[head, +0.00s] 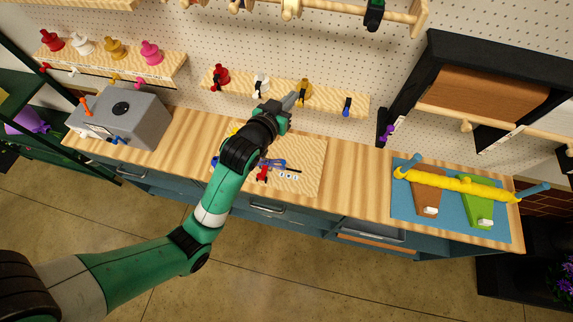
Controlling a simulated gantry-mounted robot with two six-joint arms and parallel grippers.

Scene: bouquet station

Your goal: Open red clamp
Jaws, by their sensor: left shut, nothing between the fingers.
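My left gripper (290,101) is shut and empty, in front of the low wooden shelf at the back of the bench. A red piece with a dark part (219,77) stands on that shelf, to the left of the gripper and apart from it. A small red piece (262,173) lies on the light wooden board (308,160), beside a blue piece (274,162) and partly below my forearm. I cannot tell which red piece is the clamp, or whether it is open. My right gripper is not in view.
White (261,84) and yellow (304,92) pieces stand on the shelf near the gripper. A grey box (145,120) stands at the left. A blue mat (405,203) with a yellow roller is at the right. The bench between board and mat is clear.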

